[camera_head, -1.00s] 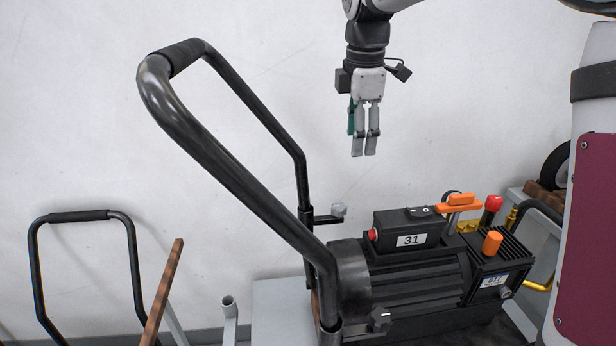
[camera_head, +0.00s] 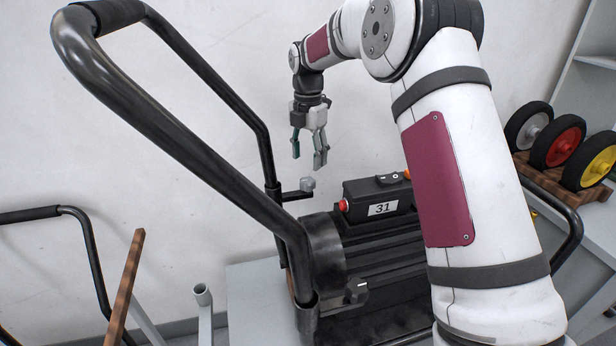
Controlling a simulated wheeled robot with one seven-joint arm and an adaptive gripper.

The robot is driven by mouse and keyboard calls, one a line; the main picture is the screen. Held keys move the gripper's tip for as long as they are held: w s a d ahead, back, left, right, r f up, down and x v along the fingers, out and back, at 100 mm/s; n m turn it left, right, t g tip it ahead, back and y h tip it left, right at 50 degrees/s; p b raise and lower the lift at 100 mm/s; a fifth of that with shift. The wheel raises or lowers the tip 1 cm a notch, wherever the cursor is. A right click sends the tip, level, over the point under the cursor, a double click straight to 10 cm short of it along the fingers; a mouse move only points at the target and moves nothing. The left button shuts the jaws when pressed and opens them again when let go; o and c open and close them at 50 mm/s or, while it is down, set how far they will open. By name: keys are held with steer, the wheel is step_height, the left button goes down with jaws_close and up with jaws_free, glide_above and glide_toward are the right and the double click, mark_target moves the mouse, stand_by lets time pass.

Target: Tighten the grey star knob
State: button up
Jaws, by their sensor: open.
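A grey star knob (camera_head: 308,184) sits at the end of a short black arm on the far upright of the machine's handle, near the wall. My gripper (camera_head: 307,160) is open and empty, pointing down just above the grey knob in the picture. Its fingers are apart; I cannot tell the depth between them and the knob. The black machine (camera_head: 381,208) bears the label 31 and a red button. My own arm hides its right part.
The black tube handle (camera_head: 190,140) rises on the left side of my gripper. A wooden rack with several wheels (camera_head: 565,142) stands at the right. Another black handle (camera_head: 85,235) and a brown bar (camera_head: 124,288) are at lower left. The wall is close behind.

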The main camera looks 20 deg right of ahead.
mark_target(308, 180)
step_height(308, 180, down, 7)
steer(key=shift+f+p, duration=0.1)
steer(key=shift+p, duration=0.25)
steer(key=shift+c, duration=0.2)
steer(key=c, duration=1.1)
